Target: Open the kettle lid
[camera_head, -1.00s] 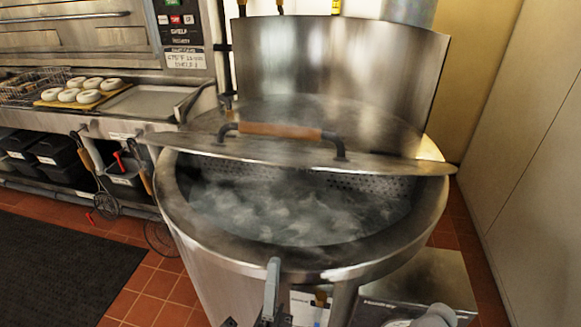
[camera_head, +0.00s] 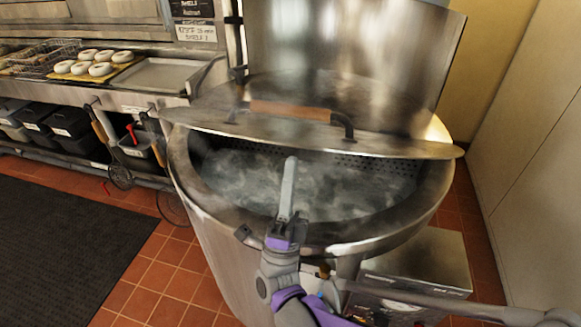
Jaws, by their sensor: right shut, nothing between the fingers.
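The steel kettle (camera_head: 225,262) stands in the middle, its front part uncovered with steaming water (camera_head: 325,188) showing inside. Its steel lid (camera_head: 395,144) spans the back part, with a straight front edge above the opening. A wooden handle (camera_head: 290,110) on dark brackets sits on the lid. My right gripper (camera_head: 290,163) is shut and empty, pointing up in front of the opening. In the picture its fingertips overlap the water, below the lid's front edge and apart from the handle; their exact depth is hard to tell. My left gripper is not in view.
A tall steel panel (camera_head: 350,55) rises behind the kettle. A counter at left holds bagels (camera_head: 100,69) on a board and a tray (camera_head: 165,75). Utensils hang (camera_head: 118,172) left of the kettle. A steel box (camera_head: 425,262) stands at front right. A wall is close on the right.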

